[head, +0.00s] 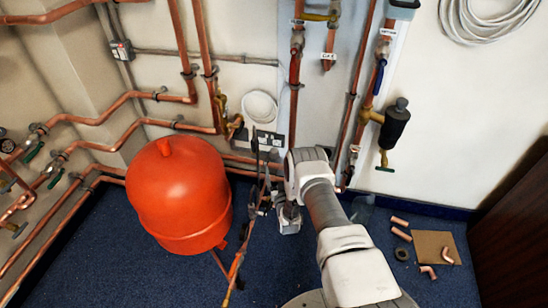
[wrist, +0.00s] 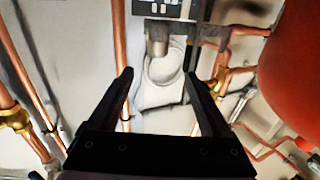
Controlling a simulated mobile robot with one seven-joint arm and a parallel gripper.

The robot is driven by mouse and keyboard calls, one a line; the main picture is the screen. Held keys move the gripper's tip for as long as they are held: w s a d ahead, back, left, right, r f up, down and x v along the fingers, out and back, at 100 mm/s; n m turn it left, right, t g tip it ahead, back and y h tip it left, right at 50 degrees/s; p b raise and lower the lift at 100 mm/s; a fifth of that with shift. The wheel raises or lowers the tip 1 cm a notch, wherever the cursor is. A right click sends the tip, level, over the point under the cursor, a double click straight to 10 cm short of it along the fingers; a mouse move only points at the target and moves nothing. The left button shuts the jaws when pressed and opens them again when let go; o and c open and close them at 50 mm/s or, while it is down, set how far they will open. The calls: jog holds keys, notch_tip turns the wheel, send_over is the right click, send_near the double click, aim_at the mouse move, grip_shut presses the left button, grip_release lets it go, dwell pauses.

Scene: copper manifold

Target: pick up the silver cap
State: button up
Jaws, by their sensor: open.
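A short silver-grey cylinder (wrist: 157,38), which looks like the silver cap, shows in the wrist view. It sits just beyond and above the gap between my fingertips, beside a grey plate (wrist: 190,33). My gripper (wrist: 158,74) is open, with its two black fingers well apart and nothing between them. The cylinder appears apart from both fingers; its exact distance cannot be told. In the head view my gripper (head: 262,160) is small and dark, in front of the wall pipes. I cannot make out the cap there.
A red tank (head: 180,195) stands left of my gripper and shows at the right in the wrist view (wrist: 292,55). Copper pipes (head: 205,60) run along the wall near the gripper. Loose copper fittings (head: 401,234) lie on the blue floor.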

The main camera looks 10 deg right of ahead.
aim_at(275, 155)
jog(key=w+b, duration=0.2)
jog(key=w, duration=0.4)
jog(key=w+b, duration=0.1)
jog(key=w, duration=0.1)
jog(key=w+b, duration=0.1)
jog(key=w, duration=0.1)
jog(key=shift+d+f+b, duration=0.25)
jog(key=shift+f+b, duration=0.05)
jog(key=shift+f, duration=0.05)
jog(key=shift+w+r, duration=0.2)
jog(key=shift+w, duration=0.45)
jog(key=shift+c, duration=0.4)
grip_shut()
